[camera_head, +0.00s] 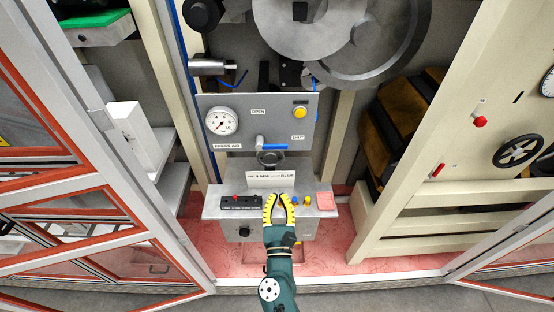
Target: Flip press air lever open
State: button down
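The press air lever (273,147) is a blue handle on a metal valve, mounted on the grey press air panel (230,165). It lies roughly horizontal and points right, toward the side of the SHUT label. The OPEN label (258,111) is above the valve, and a round gauge (222,121) is to its left. My gripper (280,197) has yellow fingers spread apart with nothing visible between them. It is over the control box below the panel, apart from the lever.
The control box (213,205) carries a black switch strip (241,202), small knobs and a pink pad (325,201). A white label plate (271,179) stands between gripper and lever. A yellow button (300,112) is at the panel's upper right. Cabinet frames stand on both sides.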

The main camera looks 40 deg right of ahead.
jog(key=shift+r, duration=0.1)
jog(key=w+d+r+p, duration=0.3)
jog(key=w+d+r, duration=0.3)
jog(key=w, duration=0.1)
jog(key=shift+w+d+r, duration=0.15)
jog(key=shift+w+r, duration=0.05)
jog(key=shift+r, duration=0.05)
jog(key=shift+s+d+n, duration=0.1)
jog(key=shift+n, duration=0.2)
dwell(0.3)
